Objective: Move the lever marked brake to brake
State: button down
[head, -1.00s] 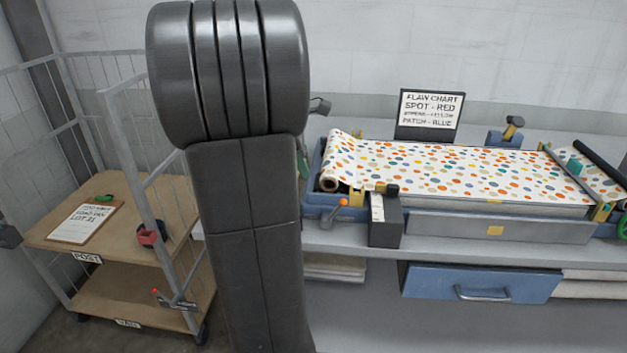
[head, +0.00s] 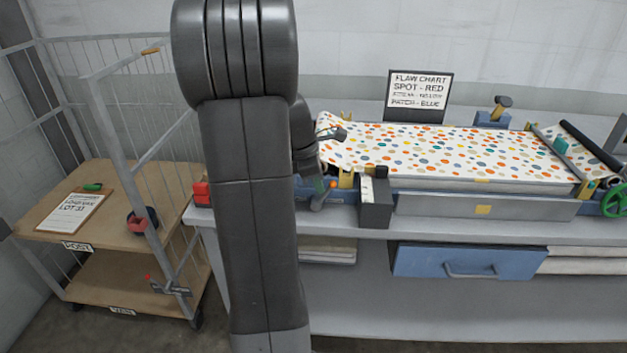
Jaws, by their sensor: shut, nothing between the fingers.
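A short lever with an orange knob (head: 333,184) stands at the left front of the press (head: 483,207). The gripper is shut and holds nothing. I cannot tell whether it touches the lever. A second lever with a red knob (head: 148,277) is on the cart's lower right side, by a small dark plate (head: 177,291). No label reading brake is legible on either one. My arm hides the area between cart and press.
The wire-sided cart (head: 115,250) holds a clipboard (head: 72,212). A red block (head: 202,194) is on the bench's left end. A dark grey box (head: 375,207) stands just right of the orange-knobbed lever. A blue drawer (head: 440,262) is below. A sign (head: 417,95) stands behind.

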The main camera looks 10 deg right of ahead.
jog(key=shift+s+d+f+y+p, duration=0.15)
jog(key=shift+d+y+p, duration=0.35)
jog(key=shift+d+p, duration=0.3)
jog(key=shift+d+f, duration=0.1)
jog(key=shift+s+f, duration=0.15)
jog(key=shift+f, duration=0.05)
jog(key=shift+a, duration=0.35)
jog(key=shift+a+r+p, duration=0.1)
jog(key=shift+p, duration=0.3)
jog(key=a+p+v, duration=0.1)
jog(key=v, duration=1.2)
